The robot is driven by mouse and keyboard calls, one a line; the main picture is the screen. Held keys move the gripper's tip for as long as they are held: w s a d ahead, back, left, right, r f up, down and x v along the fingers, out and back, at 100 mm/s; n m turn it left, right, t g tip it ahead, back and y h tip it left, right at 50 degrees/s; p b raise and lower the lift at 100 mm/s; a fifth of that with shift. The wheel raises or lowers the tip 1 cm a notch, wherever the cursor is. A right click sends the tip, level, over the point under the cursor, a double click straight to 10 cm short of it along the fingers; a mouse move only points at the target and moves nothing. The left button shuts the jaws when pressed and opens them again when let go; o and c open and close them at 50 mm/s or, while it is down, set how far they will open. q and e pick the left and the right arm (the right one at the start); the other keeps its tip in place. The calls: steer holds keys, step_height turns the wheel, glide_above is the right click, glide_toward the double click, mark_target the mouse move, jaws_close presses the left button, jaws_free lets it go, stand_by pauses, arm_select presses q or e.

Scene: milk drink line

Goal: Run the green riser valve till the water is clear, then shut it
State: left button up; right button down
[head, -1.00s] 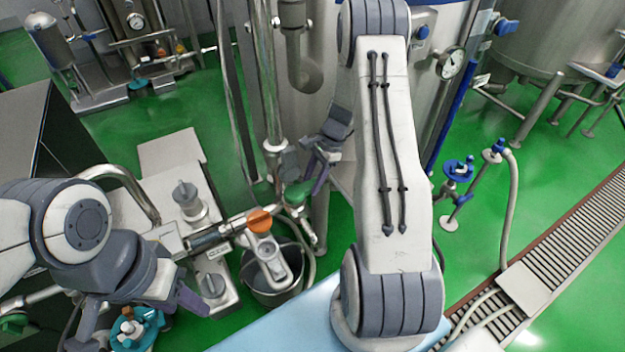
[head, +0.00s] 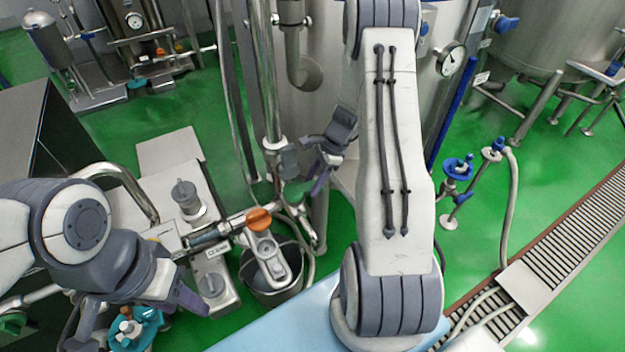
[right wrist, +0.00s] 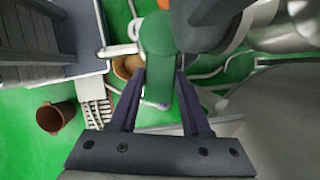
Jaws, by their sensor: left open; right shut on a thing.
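The green riser valve (head: 297,192) is on the pipework left of my right arm, its green handle partly hidden by my gripper. My right gripper (head: 308,190) is shut on this handle. In the right wrist view the green handle (right wrist: 157,50) runs down between the two dark fingers. My left gripper (head: 135,312) is open at the lower left, close above a teal fitting (head: 140,332). A metal bucket (head: 278,294) stands on the floor below the valve. I cannot make out any water flow or its colour.
An orange handle (head: 258,219) is just left of the green valve, above a pale fitting over the bucket. A steel tank (head: 380,110) stands behind my right arm. Blue valves (head: 457,170) and a floor drain (head: 560,248) are to the right. Green floor there is mostly clear.

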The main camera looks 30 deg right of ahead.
steer(key=shift+s+a+m+t+h+b, duration=0.25)
steer(key=shift+s+m+b, duration=0.2)
steer(key=shift+m, duration=0.45)
steer(key=shift+s+a+m+t+h+b, duration=0.1)
steer(key=shift+s+m+t+b, duration=0.35)
steer(key=shift+m, duration=0.45)
steer(key=shift+w+r, duration=0.1)
steer(key=shift+c, duration=1.8)
jaws_free()
steer(key=v, duration=1)
steer(key=shift+d+r, duration=0.15)
steer(key=shift+d, duration=0.05)
